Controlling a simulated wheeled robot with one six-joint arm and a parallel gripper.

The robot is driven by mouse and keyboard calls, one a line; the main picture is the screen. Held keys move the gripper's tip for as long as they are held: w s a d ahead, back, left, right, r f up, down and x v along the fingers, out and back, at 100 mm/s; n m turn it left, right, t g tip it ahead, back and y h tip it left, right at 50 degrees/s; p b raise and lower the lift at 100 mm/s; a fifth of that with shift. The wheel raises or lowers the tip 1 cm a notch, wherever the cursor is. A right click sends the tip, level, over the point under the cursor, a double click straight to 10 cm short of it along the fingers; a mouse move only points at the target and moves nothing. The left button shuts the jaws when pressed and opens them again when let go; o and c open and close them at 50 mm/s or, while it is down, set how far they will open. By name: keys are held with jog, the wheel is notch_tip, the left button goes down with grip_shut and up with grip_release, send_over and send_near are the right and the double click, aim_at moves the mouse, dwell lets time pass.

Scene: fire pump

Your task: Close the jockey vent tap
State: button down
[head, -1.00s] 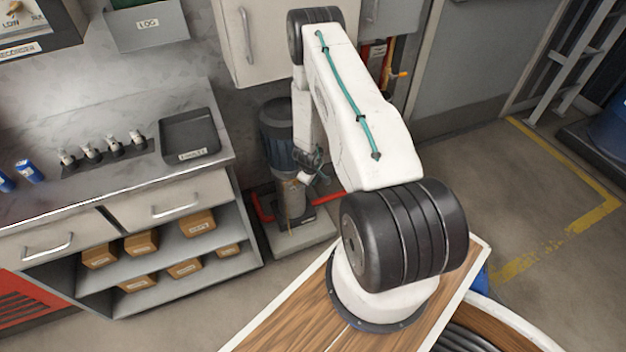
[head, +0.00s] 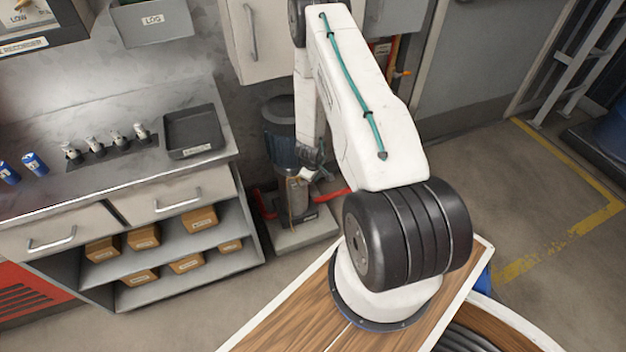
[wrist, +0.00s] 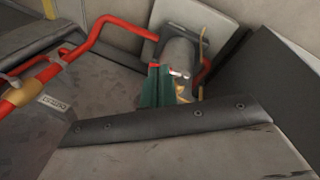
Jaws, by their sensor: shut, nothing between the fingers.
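The jockey pump (head: 281,128) stands on a pale plinth on the floor, with a dark blue motor above a metal body. In the wrist view its grey cylinder (wrist: 181,56) is at upper centre. A small pale piece, perhaps the vent tap (wrist: 180,73), shows against the cylinder; its handle position cannot be told. My gripper (wrist: 158,84) shows teal fingers, shut and empty, just in front of the pump body. They overlap the pump in the picture; contact cannot be told. In the head view my wrist is beside the pump and partly hides it.
Red pipes (wrist: 112,22) run left of the pump. A workbench (head: 222,146) with a black tray (head: 192,132) stands to the left. A wall cabinet (head: 262,35) hangs above the pump. Open floor (head: 470,165) lies to the right.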

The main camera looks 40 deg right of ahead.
jog(key=s+d+r, duration=0.4)
jog(key=d, duration=0.2)
jog(key=shift+s+r, duration=0.15)
jog(key=shift+r, duration=0.1)
dwell(0.3)
